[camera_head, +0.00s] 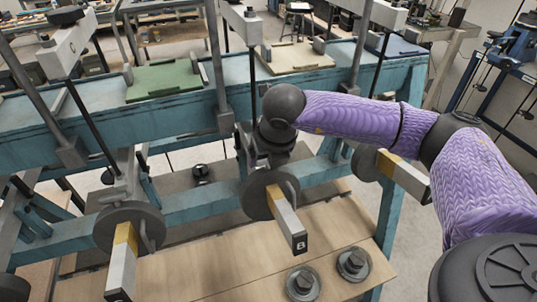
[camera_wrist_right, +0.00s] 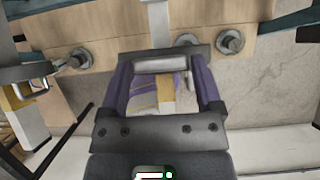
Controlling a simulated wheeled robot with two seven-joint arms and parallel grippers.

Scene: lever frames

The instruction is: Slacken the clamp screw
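Lever frames stand in a row. The middle one has a grey disc (camera_head: 256,203) and a pale arm (camera_head: 288,222) with a yellow band and the letter B on its end. My right gripper (camera_head: 275,150) is at the end of the purple arm, close above this disc. It partly hides the post there; I cannot tell whether it touches anything. The right wrist view shows this gripper (camera_wrist_right: 160,95) with a yellow-banded part (camera_wrist_right: 166,90) visible between its purple sides. Whether its fingers are closed on anything is unclear. I cannot single out the clamp screw. My left gripper is not in view.
A blue beam (camera_head: 100,118) runs across, bearing a green pad (camera_head: 165,80). Another lever disc (camera_head: 129,228) is at the left. Bolts on round washers (camera_head: 303,285) (camera_head: 353,264) are on the wooden board (camera_head: 215,268). The board's front area is mostly bare.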

